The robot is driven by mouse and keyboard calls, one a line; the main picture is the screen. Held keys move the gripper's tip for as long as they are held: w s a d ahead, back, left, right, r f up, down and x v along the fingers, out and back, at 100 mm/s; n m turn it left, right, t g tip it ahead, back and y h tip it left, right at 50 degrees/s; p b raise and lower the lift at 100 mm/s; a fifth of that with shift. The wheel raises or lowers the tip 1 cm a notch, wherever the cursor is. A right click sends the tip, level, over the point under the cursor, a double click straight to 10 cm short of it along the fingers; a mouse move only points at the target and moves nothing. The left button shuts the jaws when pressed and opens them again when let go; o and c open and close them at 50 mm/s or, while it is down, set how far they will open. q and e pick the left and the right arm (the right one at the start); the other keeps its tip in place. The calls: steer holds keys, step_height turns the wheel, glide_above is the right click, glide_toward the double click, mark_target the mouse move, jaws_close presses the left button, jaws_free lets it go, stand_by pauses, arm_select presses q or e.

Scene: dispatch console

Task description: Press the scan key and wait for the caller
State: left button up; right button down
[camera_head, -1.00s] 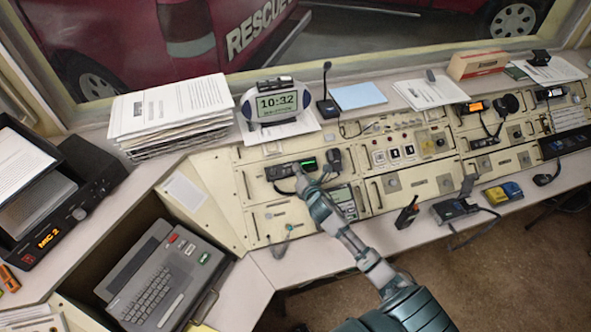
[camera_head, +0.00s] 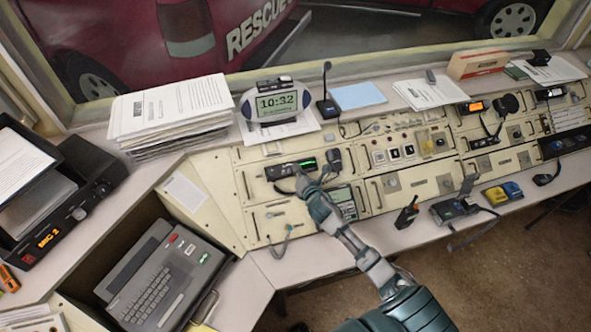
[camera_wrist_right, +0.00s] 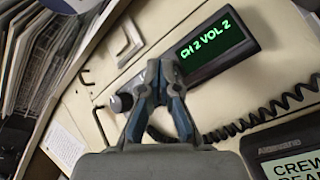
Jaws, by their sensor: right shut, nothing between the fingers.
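The radio unit (camera_head: 283,171) is a dark, narrow box set in the cream console panel. Its green display reads "CH 2 VOL 2" in the right wrist view (camera_wrist_right: 215,45). My right gripper (camera_head: 299,173) is at the radio's front, below the display, and hides part of its face. In the right wrist view its fingers (camera_wrist_right: 160,70) are shut and empty, with the tips by the radio's left part. I cannot tell whether they touch it. No key label for scan is readable. My left gripper is not in view.
A handset (camera_head: 333,159) with a coiled cord hangs right of the radio. A screen unit (camera_head: 343,203) sits below it. A clock (camera_head: 277,104) showing 10:32 and a paper stack (camera_head: 172,113) stand on the shelf behind. A keyboard terminal (camera_head: 160,280) is at lower left.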

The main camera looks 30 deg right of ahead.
steer(key=shift+w+f, duration=0.15)
steer(key=shift+f, duration=0.15)
stand_by(0.5)
steer(key=shift+s+r+p, duration=0.4)
steer(key=shift+r+p, duration=0.25)
steer(key=shift+p, duration=0.2)
steer(key=shift+s+a+r+p, duration=0.1)
steer(key=shift+s+r+p, duration=0.05)
steer(key=shift+r+p, duration=0.25)
steer(key=r+p, duration=0.1)
steer(key=s+r+p, duration=0.1)
steer(key=p, duration=0.1)
steer(key=s+r+p, duration=0.1)
steer(key=shift+s+a+r, duration=0.2)
steer(key=shift+a, duration=0.1)
